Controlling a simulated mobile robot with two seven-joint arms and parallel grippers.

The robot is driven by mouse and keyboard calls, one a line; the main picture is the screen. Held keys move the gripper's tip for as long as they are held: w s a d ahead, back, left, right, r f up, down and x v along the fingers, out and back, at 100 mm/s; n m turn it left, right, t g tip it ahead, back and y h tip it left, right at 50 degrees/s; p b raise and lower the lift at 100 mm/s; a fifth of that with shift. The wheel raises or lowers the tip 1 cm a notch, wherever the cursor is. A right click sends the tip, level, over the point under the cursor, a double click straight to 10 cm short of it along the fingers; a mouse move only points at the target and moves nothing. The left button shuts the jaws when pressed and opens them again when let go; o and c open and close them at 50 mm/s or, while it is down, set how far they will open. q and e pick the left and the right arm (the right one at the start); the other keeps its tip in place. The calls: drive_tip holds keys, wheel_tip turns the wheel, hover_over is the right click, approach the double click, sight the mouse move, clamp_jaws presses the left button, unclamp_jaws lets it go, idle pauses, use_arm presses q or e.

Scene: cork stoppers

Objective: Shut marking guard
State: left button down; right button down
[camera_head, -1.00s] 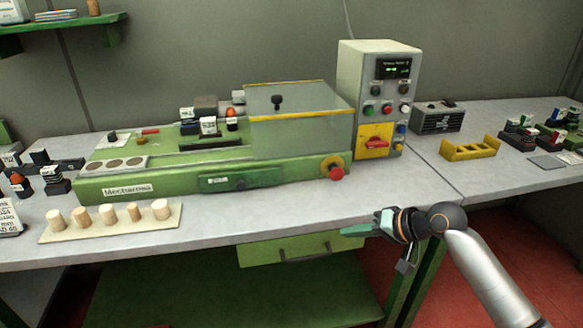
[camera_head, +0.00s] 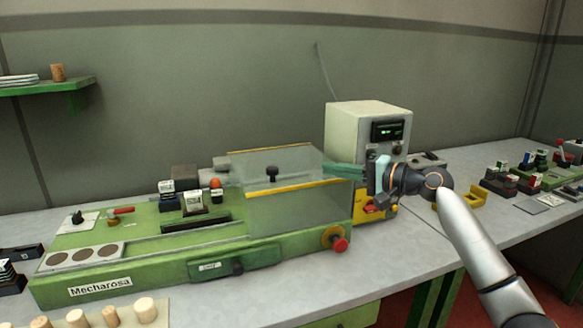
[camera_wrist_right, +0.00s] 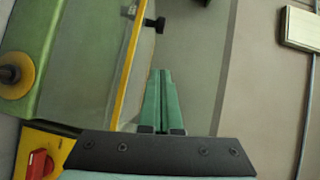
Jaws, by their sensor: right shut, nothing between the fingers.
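The marking guard (camera_head: 295,210) is a clear cover with yellow edges over the right part of the green Mecharosa machine (camera_head: 150,275). A black knob (camera_head: 272,174) stands on its top panel. My right gripper (camera_head: 326,170) is shut and empty at the guard's upper right side, in front of the control box. In the right wrist view the shut green fingers (camera_wrist_right: 160,73) lie beside the guard's yellow edge (camera_wrist_right: 127,65), and the knob (camera_wrist_right: 157,24) is beyond them. Whether the fingers touch the guard I cannot tell. My left gripper is not in view.
The control box (camera_head: 350,125) stands right behind my right gripper. A red emergency button (camera_head: 340,244) sticks out at the machine's front right. Cork stoppers (camera_head: 145,310) stand at the front left. Stamps (camera_head: 193,202) sit on the machine, left of the guard.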

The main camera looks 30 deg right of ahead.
sight(292, 183)
drive_tip(key=p+x, duration=0.1)
drive_tip(key=x, duration=0.6)
drive_tip(key=shift+a+r, duration=0.1)
drive_tip(key=shift+a, duration=0.05)
drive_tip(key=shift+w+a+f+p, duration=0.15)
drive_tip(key=shift+w+a+p, duration=0.1)
drive_tip(key=shift+a, duration=0.3)
drive_tip(key=shift+w+a+f+p, duration=0.1)
drive_tip(key=shift+a+p, duration=0.1)
drive_tip(key=shift+a, duration=0.4)
drive_tip(key=shift+w+a+f, duration=0.15)
drive_tip(key=shift+w+a, duration=0.05)
drive_tip(key=shift+a, duration=0.3)
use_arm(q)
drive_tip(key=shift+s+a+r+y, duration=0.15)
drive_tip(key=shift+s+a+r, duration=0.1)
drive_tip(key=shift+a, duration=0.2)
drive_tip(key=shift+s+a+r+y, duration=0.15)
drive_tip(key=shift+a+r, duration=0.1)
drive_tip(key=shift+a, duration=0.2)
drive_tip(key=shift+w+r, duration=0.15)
